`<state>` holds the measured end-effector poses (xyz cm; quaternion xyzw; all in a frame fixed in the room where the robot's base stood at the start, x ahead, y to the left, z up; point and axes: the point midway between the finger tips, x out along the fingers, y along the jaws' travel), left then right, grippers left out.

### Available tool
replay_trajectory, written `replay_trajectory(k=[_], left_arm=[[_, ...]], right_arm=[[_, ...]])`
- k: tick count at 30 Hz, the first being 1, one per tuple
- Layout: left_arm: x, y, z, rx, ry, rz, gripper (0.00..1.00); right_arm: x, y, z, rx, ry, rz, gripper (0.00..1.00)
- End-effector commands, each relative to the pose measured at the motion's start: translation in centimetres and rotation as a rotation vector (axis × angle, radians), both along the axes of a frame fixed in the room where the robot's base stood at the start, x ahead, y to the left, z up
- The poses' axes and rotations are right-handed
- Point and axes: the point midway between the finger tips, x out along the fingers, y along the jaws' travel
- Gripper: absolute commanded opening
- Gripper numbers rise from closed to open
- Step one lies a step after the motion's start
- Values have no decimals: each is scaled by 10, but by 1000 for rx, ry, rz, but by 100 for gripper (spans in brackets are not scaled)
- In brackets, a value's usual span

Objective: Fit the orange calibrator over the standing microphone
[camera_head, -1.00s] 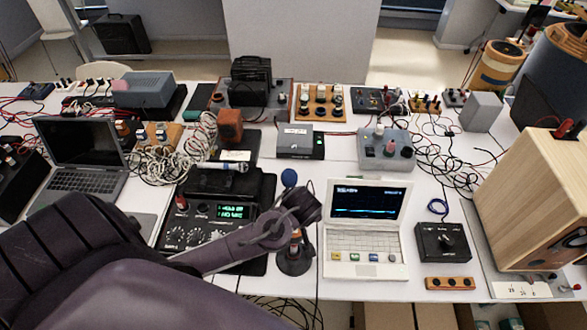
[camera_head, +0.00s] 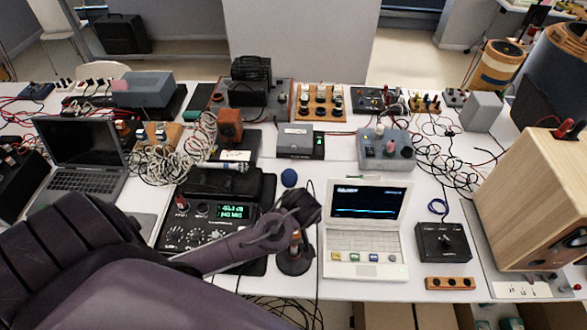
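A standing microphone rises from a round dark base (camera_head: 293,262) in front of the white laptop's left side. A blue ball (camera_head: 289,178) shows just above my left gripper, seemingly at the stand's top. My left gripper (camera_head: 304,208) is over the stand and hides its middle. Its fingertips are not clear, so I cannot tell whether it is open or shut. A small orange piece (camera_head: 296,240) shows just below the gripper, above the base. It may be the calibrator, but I cannot tell whether it is held or around the microphone. My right gripper is not in view.
A black meter (camera_head: 190,210) with a lit display stands left of the gripper, the white laptop (camera_head: 366,255) close right. An orange-brown block (camera_head: 230,124) stands farther back. A wooden speaker (camera_head: 535,200) fills the right side. Cables lie behind.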

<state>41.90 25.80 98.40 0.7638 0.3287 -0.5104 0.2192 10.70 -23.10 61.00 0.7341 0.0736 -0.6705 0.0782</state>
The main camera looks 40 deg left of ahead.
Motion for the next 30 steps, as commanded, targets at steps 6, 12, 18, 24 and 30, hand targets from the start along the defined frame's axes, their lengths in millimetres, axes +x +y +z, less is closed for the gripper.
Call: replay_trajectory(k=[6,12,18,24,30], left_arm=[[0,0,-3,-1,-2,-1,21],[0,0,-3,-1,-2,-1,21],[0,0,-3,0,-1,0,70],[0,0,-4,-1,-1,0,78],[-1,-1,0,1,0,-1,78]], right_arm=[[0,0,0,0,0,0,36],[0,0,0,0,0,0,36],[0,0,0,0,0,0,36],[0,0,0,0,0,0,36],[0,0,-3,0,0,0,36]])
